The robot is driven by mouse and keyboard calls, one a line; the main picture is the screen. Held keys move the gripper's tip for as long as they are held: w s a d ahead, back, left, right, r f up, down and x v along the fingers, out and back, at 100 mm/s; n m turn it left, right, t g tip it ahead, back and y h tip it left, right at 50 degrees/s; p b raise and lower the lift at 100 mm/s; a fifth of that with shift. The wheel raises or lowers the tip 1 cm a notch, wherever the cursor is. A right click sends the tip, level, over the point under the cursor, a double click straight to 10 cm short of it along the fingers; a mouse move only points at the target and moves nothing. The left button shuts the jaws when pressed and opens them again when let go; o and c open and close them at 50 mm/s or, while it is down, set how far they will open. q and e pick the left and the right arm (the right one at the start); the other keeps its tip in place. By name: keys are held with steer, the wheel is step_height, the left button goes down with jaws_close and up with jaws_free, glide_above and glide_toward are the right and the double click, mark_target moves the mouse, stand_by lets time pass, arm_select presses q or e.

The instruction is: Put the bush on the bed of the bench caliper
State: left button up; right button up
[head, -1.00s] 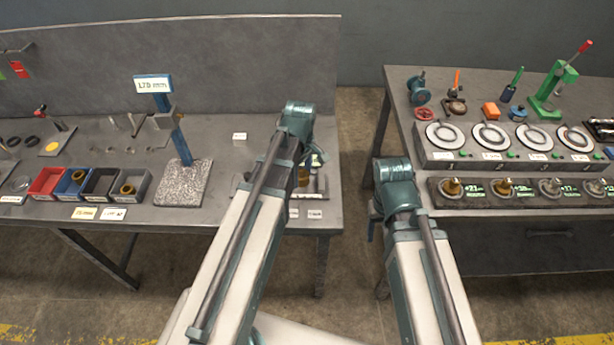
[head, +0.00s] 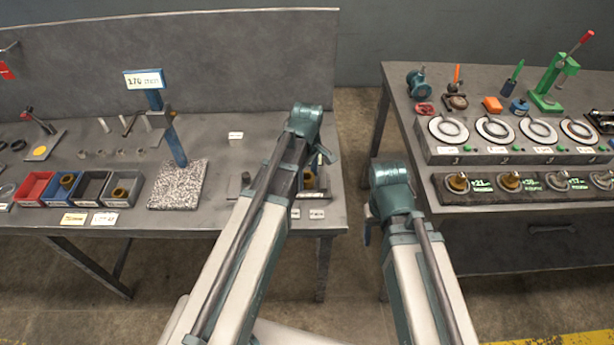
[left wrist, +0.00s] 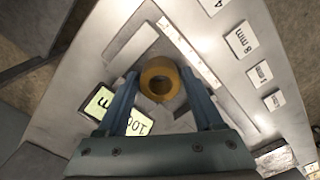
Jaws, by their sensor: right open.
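The bush (left wrist: 160,80) is a brass-coloured ring with a round hole, seen from above between the fingertips of my left gripper (left wrist: 160,85). Both fingers are close against its sides. The bush is over the pale bed of the bench caliper (left wrist: 185,50); I cannot tell whether it rests there. The caliper has a green-lit readout (left wrist: 100,103), partly covered by a finger. In the head view, my left arm hides part of the caliper, and the brass bush (head: 308,178) shows just beside it. My right gripper (head: 369,228) hangs between the benches, mostly hidden by its arm.
Small printed labels (left wrist: 241,40) lie beside the caliper. A granite-based stand (head: 178,186) with a blue post is left of it, then coloured bins (head: 32,188). A second bench (head: 400,95) with dials and a green press is at right. A floor gap separates the benches.

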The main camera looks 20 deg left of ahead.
mark_target(307, 176)
stand_by(0.3)
arm_select(q)
step_height(307, 176, up, 12)
steer(key=p, duration=1.2)
steer(key=s+d+m+y, duration=0.1)
steer(key=s+d+m, duration=0.9)
steer(key=s+m, duration=0.4)
steer(key=m, duration=0.3)
steer(key=shift+s+d+r, duration=0.2)
steer(key=shift+d, duration=0.05)
